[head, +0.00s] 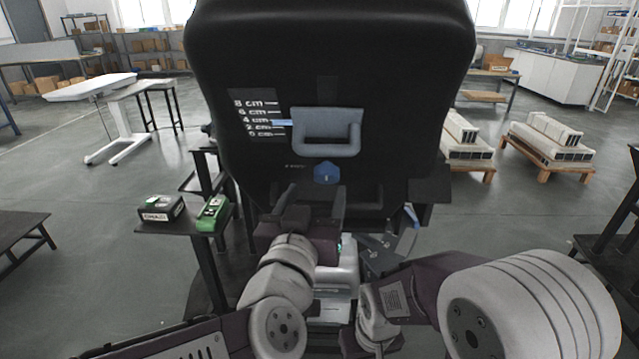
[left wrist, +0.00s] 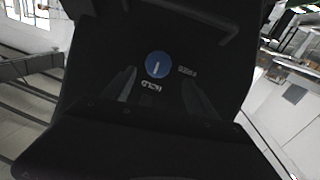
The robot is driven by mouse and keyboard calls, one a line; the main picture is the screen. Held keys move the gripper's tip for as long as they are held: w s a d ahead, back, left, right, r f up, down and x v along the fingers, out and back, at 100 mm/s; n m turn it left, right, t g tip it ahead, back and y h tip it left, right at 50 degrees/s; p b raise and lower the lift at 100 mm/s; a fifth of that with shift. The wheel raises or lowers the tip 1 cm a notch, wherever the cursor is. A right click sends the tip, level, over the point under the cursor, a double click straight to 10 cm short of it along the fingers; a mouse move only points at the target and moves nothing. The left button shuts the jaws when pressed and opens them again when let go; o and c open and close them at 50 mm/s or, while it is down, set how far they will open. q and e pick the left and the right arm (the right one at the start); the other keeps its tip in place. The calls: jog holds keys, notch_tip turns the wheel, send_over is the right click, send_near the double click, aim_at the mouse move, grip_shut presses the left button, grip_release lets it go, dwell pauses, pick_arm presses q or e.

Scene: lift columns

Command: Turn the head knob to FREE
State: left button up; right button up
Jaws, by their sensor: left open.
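The head knob is a small blue knob (head: 327,174) with a white mark, low on the black panel (head: 400,90). The left wrist view shows this knob (left wrist: 158,64) with upside-down white lettering beside and below it. The word at its right looks like FREE (left wrist: 187,71); the one below looks like HELD (left wrist: 151,86). The white mark seems to point down toward the lower word. My left gripper (head: 313,205) is open, its two fingers below the knob in the head view. In the wrist view its fingers (left wrist: 160,92) flank the lower word, with no visible contact. I cannot make out my right gripper.
A grey handle (head: 326,148) sits above the knob, beside a centimetre scale (head: 258,118). A small side table (head: 185,228) at left holds a black box (head: 161,208) and a green device (head: 213,213). Low pallets (head: 548,160) stand at right.

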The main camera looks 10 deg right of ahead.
aim_at(325, 178)
pick_arm(q)
jog(key=x, duration=0.7)
jog(key=shift+s+d+b, duration=0.15)
jog(key=shift+b, duration=0.25)
jog(key=shift+c, duration=0.3)
